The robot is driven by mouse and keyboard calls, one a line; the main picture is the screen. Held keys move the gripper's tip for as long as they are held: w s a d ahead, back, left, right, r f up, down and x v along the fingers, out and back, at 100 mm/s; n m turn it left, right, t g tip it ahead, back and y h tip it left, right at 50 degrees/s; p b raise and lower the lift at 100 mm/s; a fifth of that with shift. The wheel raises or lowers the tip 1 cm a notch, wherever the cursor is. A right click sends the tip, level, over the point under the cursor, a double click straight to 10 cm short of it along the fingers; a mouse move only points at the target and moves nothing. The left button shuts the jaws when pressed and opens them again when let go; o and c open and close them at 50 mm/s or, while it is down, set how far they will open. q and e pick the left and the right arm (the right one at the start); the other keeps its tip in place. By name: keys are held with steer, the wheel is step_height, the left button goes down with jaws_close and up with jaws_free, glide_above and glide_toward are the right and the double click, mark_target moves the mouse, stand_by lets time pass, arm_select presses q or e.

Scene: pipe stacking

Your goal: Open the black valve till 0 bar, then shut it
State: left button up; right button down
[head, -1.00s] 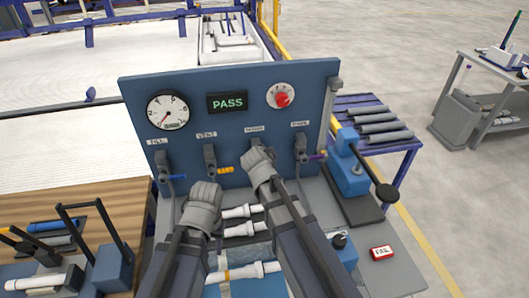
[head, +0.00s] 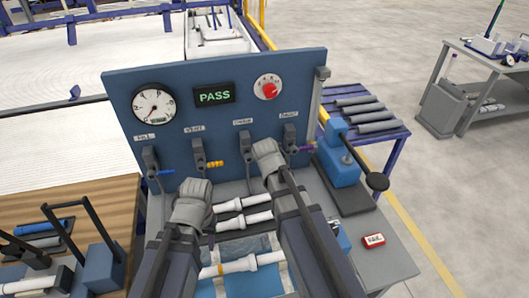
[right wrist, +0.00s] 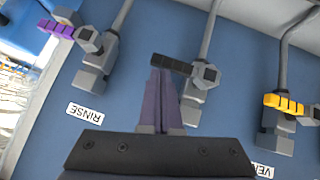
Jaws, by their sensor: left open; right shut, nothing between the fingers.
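The black valve (head: 247,148) is third from the left on the blue panel. In the right wrist view its black handle (right wrist: 172,64) sticks out sideways from the grey valve body. My right gripper (head: 266,150) is just right of this valve and hides its handle in the head view. In the right wrist view its fingers (right wrist: 160,74) are shut and empty, tips at the handle; contact cannot be told. My left gripper (head: 194,200) is open, low before the panel. The gauge (head: 154,104) has its needle pointing lower left; its numbers are too small to read surely.
A yellow-handled valve (head: 199,154) and a blue-handled valve (head: 150,160) stand left of the black one. A purple-handled valve (head: 289,138) stands close on the right. The display (head: 214,95) reads PASS. A blue press (head: 343,160) stands at the right. White pipes (head: 245,221) lie below.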

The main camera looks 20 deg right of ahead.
stand_by(0.5)
steer(key=s+r+p, duration=0.7)
steer(key=r+p, duration=0.4)
stand_by(0.4)
steer(key=s+a+f+n+g+b, duration=0.1)
steer(key=s+a+f+g+b, duration=0.3)
steer(key=s, duration=0.5)
steer(key=s+a+f+n+g+y+b, duration=0.1)
steer(key=s+a+f+g+b, duration=0.2)
steer(key=s+a+f, duration=0.6)
steer(key=shift+s+f+n+g+b, duration=0.2)
steer(key=shift+f+n+g+b, duration=0.15)
steer(key=shift+f+g, duration=0.65)
